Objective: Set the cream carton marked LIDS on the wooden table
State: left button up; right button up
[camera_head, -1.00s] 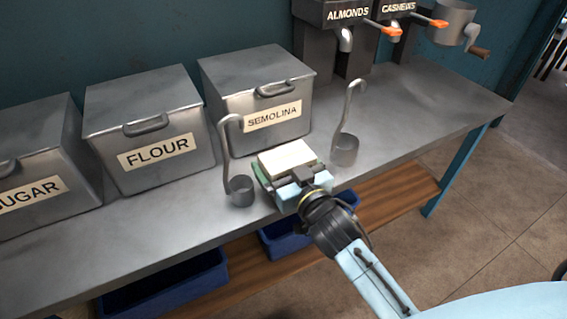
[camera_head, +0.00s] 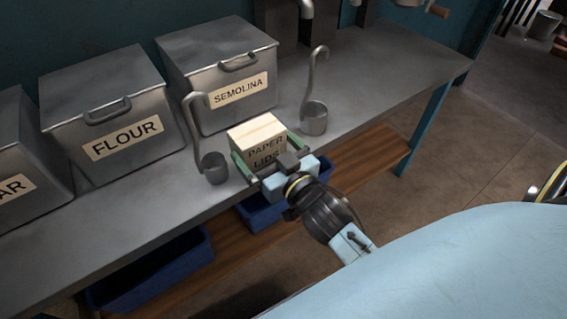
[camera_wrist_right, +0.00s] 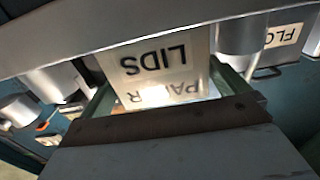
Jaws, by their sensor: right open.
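The cream carton (camera_head: 258,146), marked PAPER LIDS, stands upright near the front edge of the grey metal bench (camera_head: 385,80), between two hanging-handled ladles. My right gripper (camera_head: 270,157) is open in front of it, with green fingers on either side of the carton's lower front. In the right wrist view the carton (camera_wrist_right: 155,62) shows its lettering upside down between the spread fingers (camera_wrist_right: 168,92). I cannot tell whether either finger touches it. My left gripper is not in view. No separate wooden table shows.
A ladle (camera_head: 214,168) stands left of the carton and another ladle (camera_head: 314,118) right of it. Metal bins marked FLOUR (camera_head: 105,115) and SEMOLINA (camera_head: 215,75) stand behind. Below are a wooden shelf (camera_head: 375,150) and blue crates (camera_head: 155,270). The bench's right part is clear.

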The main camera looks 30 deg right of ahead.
aim_at(266, 150)
jog(key=s, duration=0.6)
jog(key=shift+d+p, duration=0.25)
jog(key=shift+p, duration=0.15)
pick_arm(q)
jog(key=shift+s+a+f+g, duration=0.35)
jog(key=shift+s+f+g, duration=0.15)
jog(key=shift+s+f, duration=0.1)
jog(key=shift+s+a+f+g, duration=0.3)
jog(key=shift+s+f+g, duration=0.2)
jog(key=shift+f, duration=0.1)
pick_arm(e)
jog(key=shift+s, duration=0.65)
